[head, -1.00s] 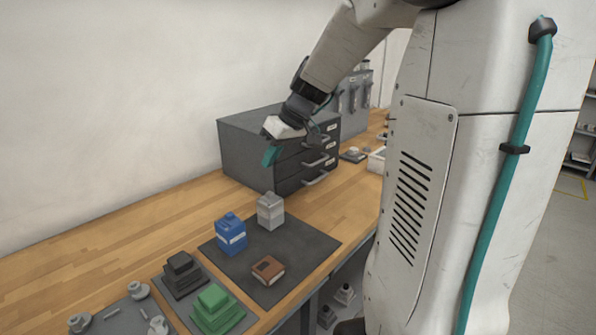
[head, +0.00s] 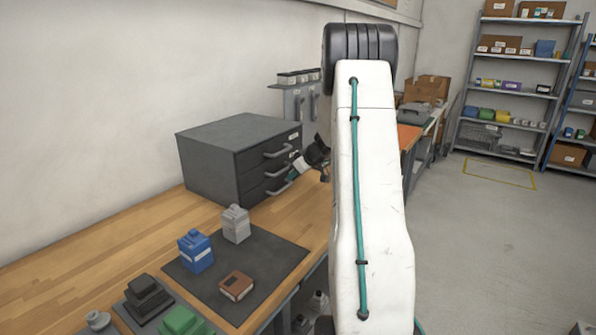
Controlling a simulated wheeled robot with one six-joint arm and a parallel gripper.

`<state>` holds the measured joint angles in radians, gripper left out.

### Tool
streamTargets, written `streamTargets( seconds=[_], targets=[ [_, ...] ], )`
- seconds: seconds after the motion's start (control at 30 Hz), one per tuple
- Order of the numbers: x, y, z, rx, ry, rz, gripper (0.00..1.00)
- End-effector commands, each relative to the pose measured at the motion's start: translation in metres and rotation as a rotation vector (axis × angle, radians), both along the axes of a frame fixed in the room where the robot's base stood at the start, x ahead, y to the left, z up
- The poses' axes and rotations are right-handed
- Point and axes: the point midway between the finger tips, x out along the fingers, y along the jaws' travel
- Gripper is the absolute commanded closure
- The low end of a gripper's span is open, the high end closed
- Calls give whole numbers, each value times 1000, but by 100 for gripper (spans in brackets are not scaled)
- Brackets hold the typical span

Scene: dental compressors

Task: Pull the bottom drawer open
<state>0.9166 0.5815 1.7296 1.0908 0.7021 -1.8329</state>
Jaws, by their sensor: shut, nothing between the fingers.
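The dark grey drawer cabinet (head: 212,160) stands on the wooden bench against the wall. Its front faces right and carries three drawers with light grey bar handles, one above another. The bottom drawer's handle (head: 279,189) shows low on the front, and that drawer looks shut. My gripper (head: 292,175) is just in front of the cabinet's right part, beside the lower handles. My own arm hides the area to the right of the gripper.
A dark mat (head: 265,265) in front of the cabinet holds a blue container (head: 195,252), a grey container (head: 236,225) and a brown box (head: 236,286). Green and black blocks lie at the front left. Bare bench top lies between mat and cabinet. Shelves (head: 510,90) stand far right.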

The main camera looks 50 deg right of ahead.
Motion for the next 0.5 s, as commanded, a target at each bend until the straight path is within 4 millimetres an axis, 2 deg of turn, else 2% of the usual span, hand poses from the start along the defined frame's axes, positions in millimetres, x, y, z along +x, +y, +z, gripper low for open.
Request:
streamTargets(
  seconds=[0.03, 0.2, 0.5],
  targets=[
    [7, 1, -8, 1, 2, 1, 100],
    [22, 2, -24, 1, 1, 0, 100],
    [29, 3, -32, 0, 1, 0, 100]
  ],
)
